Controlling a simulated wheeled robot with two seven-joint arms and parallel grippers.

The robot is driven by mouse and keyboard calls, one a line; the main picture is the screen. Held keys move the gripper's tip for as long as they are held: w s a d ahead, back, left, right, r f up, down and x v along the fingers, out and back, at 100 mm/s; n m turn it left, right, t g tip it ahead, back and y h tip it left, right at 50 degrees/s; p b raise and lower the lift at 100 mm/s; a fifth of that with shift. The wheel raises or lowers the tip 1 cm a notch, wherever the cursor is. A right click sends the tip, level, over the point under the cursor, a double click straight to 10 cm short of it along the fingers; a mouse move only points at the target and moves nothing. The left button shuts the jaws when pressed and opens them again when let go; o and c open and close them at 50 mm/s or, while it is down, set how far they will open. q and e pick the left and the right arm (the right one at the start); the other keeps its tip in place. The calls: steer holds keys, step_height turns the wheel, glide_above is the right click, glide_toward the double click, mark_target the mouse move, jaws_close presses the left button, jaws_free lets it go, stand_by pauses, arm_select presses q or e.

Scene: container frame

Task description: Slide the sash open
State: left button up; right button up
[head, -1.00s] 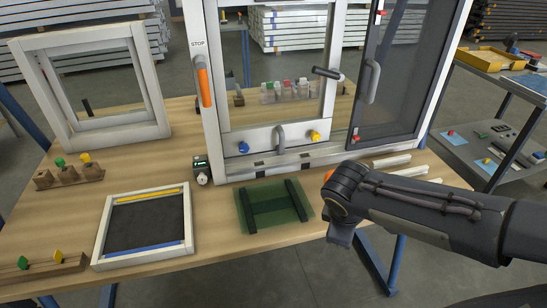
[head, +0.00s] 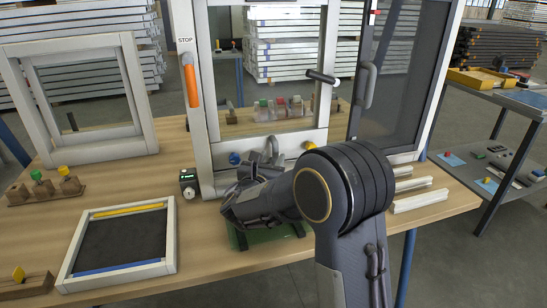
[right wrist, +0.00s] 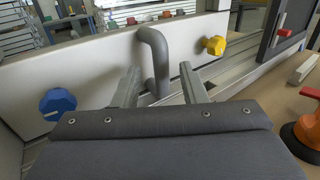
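The sash (head: 292,142) is a light panel low in the white frame (head: 196,130), with glass above its bottom rail. Its rail also shows in the right wrist view (right wrist: 95,65). A grey bow handle (right wrist: 157,60) stands on the rail, with a blue knob (right wrist: 57,104) to its left and a yellow knob (right wrist: 214,45) to its right. My right gripper (right wrist: 160,80) is open and empty, one finger on each side of the handle, with gaps to both. My right forearm and wrist partly hide the rail and handle in the head view. My left gripper is not in view.
An orange STOP lever (head: 193,86) is on the left post; a black lever (head: 322,77) is on the right. A dark screen panel (head: 400,80) stands at right. A green mat (head: 285,232) lies under my right arm. A small framed tray (head: 120,240) lies front left.

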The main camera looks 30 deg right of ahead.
steer(key=shift+x, duration=1.25)
jaws_close()
